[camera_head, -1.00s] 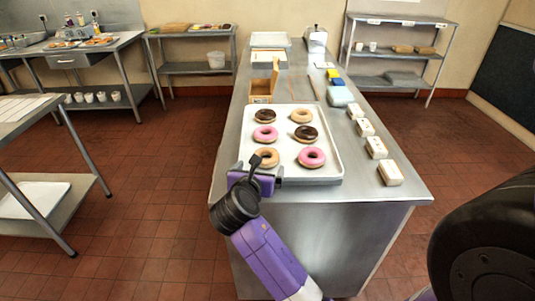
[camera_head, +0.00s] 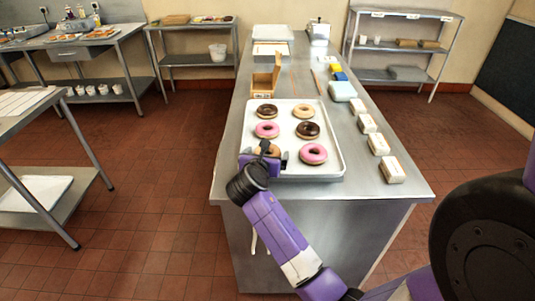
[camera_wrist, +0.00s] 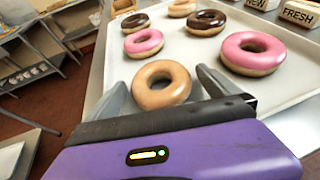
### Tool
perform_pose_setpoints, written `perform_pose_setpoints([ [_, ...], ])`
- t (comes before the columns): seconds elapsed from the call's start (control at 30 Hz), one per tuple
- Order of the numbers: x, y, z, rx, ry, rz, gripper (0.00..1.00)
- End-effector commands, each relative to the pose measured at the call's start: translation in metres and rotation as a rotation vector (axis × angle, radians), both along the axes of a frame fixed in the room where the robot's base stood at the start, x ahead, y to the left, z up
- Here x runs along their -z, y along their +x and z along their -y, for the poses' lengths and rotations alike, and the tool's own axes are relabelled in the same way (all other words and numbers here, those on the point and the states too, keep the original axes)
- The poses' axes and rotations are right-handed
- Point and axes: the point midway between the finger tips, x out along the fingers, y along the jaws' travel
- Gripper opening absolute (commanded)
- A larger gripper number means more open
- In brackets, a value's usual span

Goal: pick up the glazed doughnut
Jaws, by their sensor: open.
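The glazed doughnut (camera_wrist: 161,85) is plain tan with a shiny top and lies at the near left of a white tray (camera_wrist: 285,92). In the head view the doughnut (camera_head: 267,149) is partly hidden behind my gripper (camera_head: 264,159). In the wrist view my gripper (camera_wrist: 163,88) is open, with one finger on each side of the doughnut. I cannot tell whether the fingers touch it. A second tan doughnut (camera_head: 303,111) lies at the tray's far right.
Pink doughnuts (camera_head: 313,154) (camera_head: 267,130) and chocolate ones (camera_head: 307,130) (camera_head: 267,111) share the tray. Small labelled blocks (camera_head: 391,169) line the counter's right side. An open cardboard box (camera_head: 266,79) stands behind the tray.

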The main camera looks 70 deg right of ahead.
Motion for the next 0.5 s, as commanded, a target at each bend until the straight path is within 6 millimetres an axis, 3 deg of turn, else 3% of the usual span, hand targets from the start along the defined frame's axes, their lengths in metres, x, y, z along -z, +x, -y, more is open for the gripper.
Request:
perform_pose_setpoints([
  [0.1, -0.0001, 0.0001, -0.0003, 0.000, 0.000, 0.000, 1.00],
  [0.4, -0.0003, 0.0001, -0.0005, 0.000, 0.000, 0.000, 0.43],
  [0.5, -0.0006, 0.0002, -0.0005, 0.000, -0.001, 0.000, 0.42],
])
